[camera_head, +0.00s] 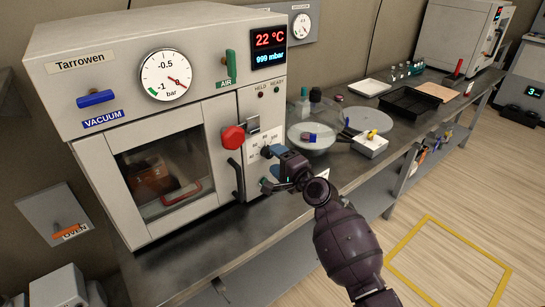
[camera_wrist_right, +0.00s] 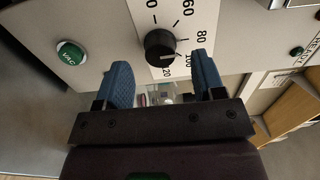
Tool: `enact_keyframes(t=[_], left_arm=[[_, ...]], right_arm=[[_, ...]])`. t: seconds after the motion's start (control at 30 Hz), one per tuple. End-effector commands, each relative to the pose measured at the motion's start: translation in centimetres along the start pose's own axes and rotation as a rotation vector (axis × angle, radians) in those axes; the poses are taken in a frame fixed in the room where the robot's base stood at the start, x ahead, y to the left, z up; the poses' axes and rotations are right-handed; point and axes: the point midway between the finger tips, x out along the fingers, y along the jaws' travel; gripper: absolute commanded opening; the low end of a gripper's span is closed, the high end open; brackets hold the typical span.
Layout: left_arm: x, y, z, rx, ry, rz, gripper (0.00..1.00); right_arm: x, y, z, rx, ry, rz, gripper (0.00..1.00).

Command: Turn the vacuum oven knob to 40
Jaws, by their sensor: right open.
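The vacuum oven (camera_head: 150,105) stands at the left of the head view, with its window door shut. Its display reads 22 °C and 999 mbar. The black temperature knob (camera_wrist_right: 160,45) sits on a white scale plate (camera_wrist_right: 190,20) with 80, 100 and 120 legible. I cannot tell for sure where its mark points. In the head view the scale plate (camera_head: 254,143) is partly hidden by my right gripper (camera_head: 267,168). This gripper is open in front of the panel. In the right wrist view its blue fingers (camera_wrist_right: 160,60) lie either side of the knob, apart from it. My left gripper is not in view.
A red door latch (camera_head: 233,138) sticks out left of the scale. A green VAC button (camera_wrist_right: 70,52) is near the knob. A bell jar (camera_head: 310,130), a valve box (camera_head: 370,143) and a black tray (camera_head: 409,102) stand on the bench to the right.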

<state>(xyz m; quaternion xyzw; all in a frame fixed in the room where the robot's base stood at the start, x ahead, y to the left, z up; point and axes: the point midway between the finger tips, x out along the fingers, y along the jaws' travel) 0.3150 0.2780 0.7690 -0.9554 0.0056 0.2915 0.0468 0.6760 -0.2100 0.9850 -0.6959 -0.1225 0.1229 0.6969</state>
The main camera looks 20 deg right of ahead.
Motion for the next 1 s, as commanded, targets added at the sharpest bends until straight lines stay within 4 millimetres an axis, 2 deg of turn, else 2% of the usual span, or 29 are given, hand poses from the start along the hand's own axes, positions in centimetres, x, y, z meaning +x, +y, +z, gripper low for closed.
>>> enact_keyframes(t=[0.2, 0.57, 0.9, 1.0], left_arm=[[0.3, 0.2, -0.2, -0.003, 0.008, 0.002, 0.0], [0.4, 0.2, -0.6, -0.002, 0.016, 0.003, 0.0], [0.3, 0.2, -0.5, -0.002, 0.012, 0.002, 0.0], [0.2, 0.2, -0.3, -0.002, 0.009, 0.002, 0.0]], right_arm=[[1.9, 0.0, 0.0, 0.0, 0.001, -0.001, 0.63], [2.3, 0.0, 0.0, -0.001, 0.001, 0.0, 0.63], [2.3, 0.0, 0.0, -0.001, 0.001, 0.0, 0.14], [2.3, 0.1, 0.0, -0.003, 0.001, 0.001, 0.14]])
